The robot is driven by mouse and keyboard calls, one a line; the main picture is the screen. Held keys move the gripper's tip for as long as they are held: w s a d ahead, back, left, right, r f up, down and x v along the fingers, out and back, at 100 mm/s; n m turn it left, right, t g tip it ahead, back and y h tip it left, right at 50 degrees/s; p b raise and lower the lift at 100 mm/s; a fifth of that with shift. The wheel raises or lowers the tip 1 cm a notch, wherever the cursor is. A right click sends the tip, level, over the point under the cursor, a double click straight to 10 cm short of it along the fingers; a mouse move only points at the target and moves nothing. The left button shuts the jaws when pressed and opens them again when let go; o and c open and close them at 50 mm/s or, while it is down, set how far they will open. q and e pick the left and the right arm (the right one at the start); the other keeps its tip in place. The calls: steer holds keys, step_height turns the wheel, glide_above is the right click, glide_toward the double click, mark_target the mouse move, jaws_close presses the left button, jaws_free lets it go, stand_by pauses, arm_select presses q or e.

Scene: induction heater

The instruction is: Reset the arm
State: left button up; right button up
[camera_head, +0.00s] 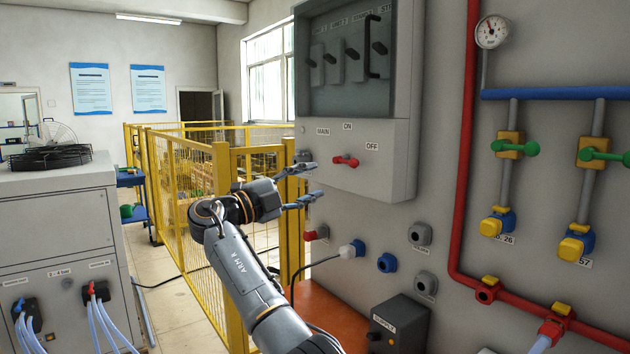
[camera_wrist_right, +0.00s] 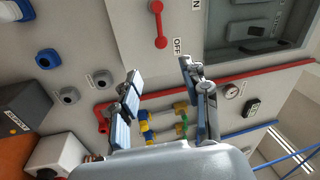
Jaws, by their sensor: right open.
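My right arm rises from the bottom middle of the head view, and its gripper (camera_head: 300,184) is open and empty in front of the grey wall panel. In the right wrist view the two fingers of the right gripper (camera_wrist_right: 162,90) stand wide apart with nothing between them. The red handle also shows in the right wrist view (camera_wrist_right: 158,25), apart from the fingers. My left gripper is not in view.
A switch box (camera_head: 385,100) juts from the wall above. Red pipe (camera_head: 462,150), blue pipe (camera_head: 560,92) and green-handled valves (camera_head: 515,147) line the right side. A yellow fence (camera_head: 190,185) stands behind my arm. A grey cabinet (camera_head: 55,230) is at left.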

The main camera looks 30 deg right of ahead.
stand_by(0.4)
